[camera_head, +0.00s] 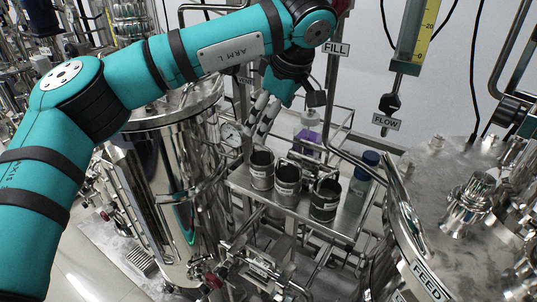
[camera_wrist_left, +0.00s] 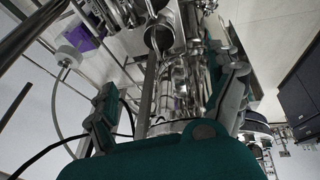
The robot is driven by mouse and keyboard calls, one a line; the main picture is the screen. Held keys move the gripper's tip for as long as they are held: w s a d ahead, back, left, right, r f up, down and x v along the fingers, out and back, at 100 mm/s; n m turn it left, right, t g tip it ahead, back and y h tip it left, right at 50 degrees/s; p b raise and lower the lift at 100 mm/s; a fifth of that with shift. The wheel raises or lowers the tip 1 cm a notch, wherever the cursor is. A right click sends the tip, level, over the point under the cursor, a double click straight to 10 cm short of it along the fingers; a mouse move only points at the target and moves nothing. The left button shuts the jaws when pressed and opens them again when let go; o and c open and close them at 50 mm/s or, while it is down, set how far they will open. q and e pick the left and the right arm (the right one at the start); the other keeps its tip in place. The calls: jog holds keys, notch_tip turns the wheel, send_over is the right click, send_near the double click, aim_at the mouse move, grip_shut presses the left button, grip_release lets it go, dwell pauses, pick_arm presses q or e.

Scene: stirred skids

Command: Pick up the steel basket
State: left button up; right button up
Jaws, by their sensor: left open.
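My left gripper (camera_head: 258,130) hangs from the teal arm above and behind a steel tray (camera_head: 240,181), its fingers apart and empty. In the left wrist view its two fingers (camera_wrist_left: 165,80) spread wide around nothing. On the tray stand three open steel cans with labels: a left one (camera_head: 261,177), a middle one (camera_head: 286,192) and a right one (camera_head: 324,207). The fingertips are near the left can, apart from it as far as I can tell. A round steel rim (camera_wrist_left: 159,33) shows beyond the fingers in the wrist view. I cannot tell which of these is the steel basket.
A bottle with purple liquid (camera_head: 307,141) stands behind the cans, and a blue-capped bottle (camera_head: 360,185) to their right. A large steel vessel (camera_head: 165,180) is at left, another marked FEED (camera_head: 445,225) at right. Pipes and rails crowd the tray.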

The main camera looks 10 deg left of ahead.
pick_arm(q)
jog(key=p, duration=0.2)
send_near(257, 158)
jog(key=shift+w+a+f, duration=0.3)
jog(key=shift+w+f, duration=0.05)
jog(key=shift+f, duration=0.25)
jog(key=x, duration=0.2)
jog(key=shift+w+f, duration=0.25)
jog(key=shift+f, duration=0.1)
jog(key=shift+w+a+f, duration=0.1)
jog(key=shift+a+f, duration=0.05)
jog(key=shift+f, duration=0.3)
jog(key=shift+a+f+p, duration=0.1)
jog(key=shift+f+p, duration=0.2)
jog(key=shift+p, duration=0.15)
jog(key=p+x, duration=0.1)
jog(key=x, duration=0.2)
jog(key=shift+w+a+f, duration=0.1)
jog(key=shift+w+f, duration=0.05)
jog(key=shift+f, duration=0.2)
jog(key=shift+w+a+f+p, duration=0.1)
jog(key=shift+f+p, duration=0.2)
jog(key=shift+f, duration=0.15)
jog(key=c, duration=1.8)
pick_arm(e)
jog(key=r, duration=0.1)
jog(key=s+r, duration=0.1)
jog(key=r, duration=0.2)
jog(key=shift+s+r, duration=0.2)
jog(key=shift+s, duration=0.15)
